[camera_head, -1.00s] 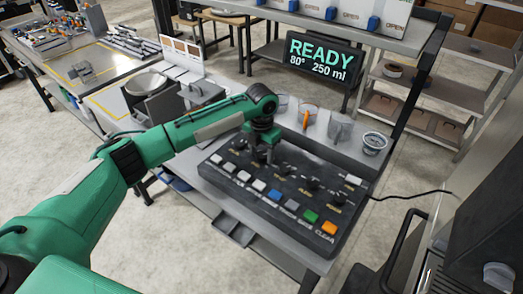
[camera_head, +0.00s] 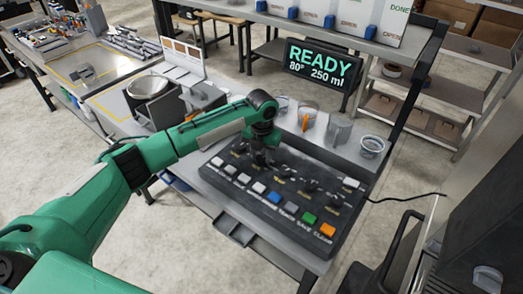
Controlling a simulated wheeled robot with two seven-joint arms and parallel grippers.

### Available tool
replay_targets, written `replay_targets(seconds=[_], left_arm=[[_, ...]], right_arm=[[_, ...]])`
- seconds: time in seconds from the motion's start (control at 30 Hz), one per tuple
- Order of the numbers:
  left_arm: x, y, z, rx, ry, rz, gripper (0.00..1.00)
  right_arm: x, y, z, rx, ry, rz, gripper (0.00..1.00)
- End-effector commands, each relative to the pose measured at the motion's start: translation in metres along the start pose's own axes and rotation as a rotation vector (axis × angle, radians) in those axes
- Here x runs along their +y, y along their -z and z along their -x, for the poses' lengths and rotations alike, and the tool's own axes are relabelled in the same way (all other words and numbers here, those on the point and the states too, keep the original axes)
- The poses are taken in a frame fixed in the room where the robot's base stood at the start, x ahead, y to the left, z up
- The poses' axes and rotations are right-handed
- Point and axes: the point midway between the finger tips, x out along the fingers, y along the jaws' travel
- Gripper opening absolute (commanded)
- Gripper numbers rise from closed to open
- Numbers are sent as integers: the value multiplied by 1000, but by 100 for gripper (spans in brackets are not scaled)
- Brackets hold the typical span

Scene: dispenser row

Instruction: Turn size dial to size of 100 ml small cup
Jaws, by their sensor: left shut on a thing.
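A dark control panel (camera_head: 345,222) lies on the bench with a row of small black dials along its back and coloured buttons along its front. My left gripper (camera_head: 263,158) points down at the dial row, left of the middle, and is shut on a dial there. The wrist and fingers mostly hide that dial, and its label is too small to read. A black screen (camera_head: 323,66) behind reads READY, 80°, 250 ml. Several cups stand behind the panel, among them a clear cup (camera_head: 372,147); I cannot tell which is 100 ml. My right gripper is out of view.
A grey cup (camera_head: 339,130) and a cup with an orange part (camera_head: 306,117) stand close behind the panel. An orange CLEAR button (camera_head: 326,230) and a green button (camera_head: 309,218) are at its front right. A black cable (camera_head: 408,198) runs off right.

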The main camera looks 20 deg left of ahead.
Motion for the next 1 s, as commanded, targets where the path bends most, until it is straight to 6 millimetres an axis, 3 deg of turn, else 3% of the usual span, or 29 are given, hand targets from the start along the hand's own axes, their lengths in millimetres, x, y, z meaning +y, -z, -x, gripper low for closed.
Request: replay_targets(seconds=[0.2, 1.0], left_arm=[[0, 0, 6, 1, 1, 205, 9], [0, -1, 5, -1, 2, 965, 9]], right_arm=[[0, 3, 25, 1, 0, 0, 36], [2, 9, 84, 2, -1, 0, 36]])
